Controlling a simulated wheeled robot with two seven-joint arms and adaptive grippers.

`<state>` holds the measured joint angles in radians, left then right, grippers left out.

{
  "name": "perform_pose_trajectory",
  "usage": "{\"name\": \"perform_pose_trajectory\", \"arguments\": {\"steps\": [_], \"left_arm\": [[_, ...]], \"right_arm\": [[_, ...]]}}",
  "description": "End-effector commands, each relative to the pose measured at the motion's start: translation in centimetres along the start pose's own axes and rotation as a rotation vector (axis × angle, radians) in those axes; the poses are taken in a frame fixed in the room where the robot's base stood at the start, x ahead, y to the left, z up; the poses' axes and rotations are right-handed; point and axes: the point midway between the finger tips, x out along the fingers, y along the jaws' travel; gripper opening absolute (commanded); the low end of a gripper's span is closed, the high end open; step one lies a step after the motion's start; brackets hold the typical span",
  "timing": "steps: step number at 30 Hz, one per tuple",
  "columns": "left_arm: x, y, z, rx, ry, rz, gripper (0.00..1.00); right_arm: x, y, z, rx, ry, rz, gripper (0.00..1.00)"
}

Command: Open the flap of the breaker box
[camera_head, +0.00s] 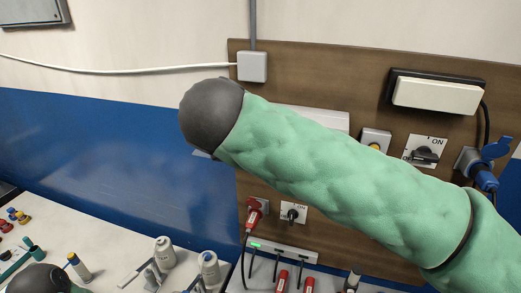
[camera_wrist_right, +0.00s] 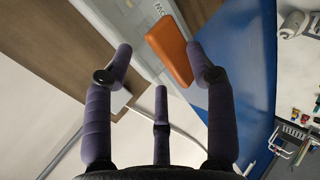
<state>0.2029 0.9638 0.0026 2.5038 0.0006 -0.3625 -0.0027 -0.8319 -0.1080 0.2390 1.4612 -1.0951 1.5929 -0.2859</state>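The breaker box shows as a white casing with dark lettering in the right wrist view (camera_wrist_right: 150,10), cut off by the top edge. Its orange flap (camera_wrist_right: 170,52) lies ahead of my right gripper (camera_wrist_right: 160,62), between the two outer fingertips and nearer the right one. That gripper is open, its fingers spread and empty. I cannot tell whether a finger touches the flap. In the head view a white box top (camera_head: 320,119), likely the breaker box, shows above my green right arm, which hides the rest and the right gripper.
The brown board carries a small white junction box (camera_head: 252,67), a rotary switch (camera_head: 425,152), a blue plug (camera_head: 484,178) and red plugs. A white bench (camera_head: 110,262) below holds bottles and small parts. The blue wall (camera_head: 90,150) at left is clear.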

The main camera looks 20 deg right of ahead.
Motion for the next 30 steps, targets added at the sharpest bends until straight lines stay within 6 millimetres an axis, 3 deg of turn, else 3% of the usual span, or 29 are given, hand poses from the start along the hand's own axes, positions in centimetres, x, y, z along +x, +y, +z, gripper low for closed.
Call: {"name": "perform_pose_trajectory", "arguments": {"steps": [23, 30], "left_arm": [[0.0, 0.0, -0.1, 0.000, 0.001, 0.000, 0.40], [0.0, 0.0, -0.1, 0.000, 0.001, 0.000, 0.40]], "right_arm": [[-0.1, 0.3, 0.1, 0.002, -0.002, 0.009, 0.44], [-3.1, 0.1, -0.1, -0.001, 0.003, 0.009, 0.44]]}}
